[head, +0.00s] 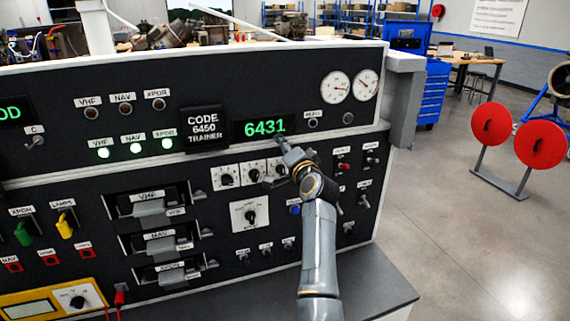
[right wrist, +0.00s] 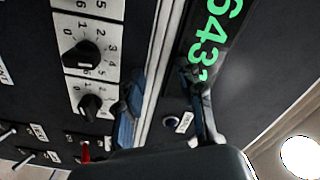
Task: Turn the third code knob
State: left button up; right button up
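A row of code knobs on white dials sits under the green display (head: 265,127), which reads 6431. The third code knob (head: 280,170) shows just left of my right gripper (head: 287,147); the gripper hides the dial to its right. In the right wrist view the third knob (right wrist: 80,55) and the last knob (right wrist: 90,103) are at left, black on numbered dials. My right gripper (right wrist: 162,78) is open and empty there, its fingers apart, off to the side of the knobs and over the strip below the display. My left gripper is not in view.
The code plate (head: 204,130) reads "CODE 6450 TRAINER". Two gauges (head: 336,87) are at the upper right.

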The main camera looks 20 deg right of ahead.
jog(key=shift+w+r, duration=0.1)
jog(key=shift+r, duration=0.55)
jog(key=n+b, duration=1.3)
jog(key=b, duration=0.1)
send_near(283, 173)
jog(key=w+p, duration=0.1)
jog(key=w, duration=0.2)
jog(key=w+p, duration=0.2)
jog(key=w, duration=0.2)
jog(key=shift+w+a+r, duration=0.1)
jog(key=shift+w+r, duration=0.05)
jog(key=shift+w, duration=0.2)
jog(key=shift+w+p, duration=0.4)
jog(key=shift+w, duration=0.45)
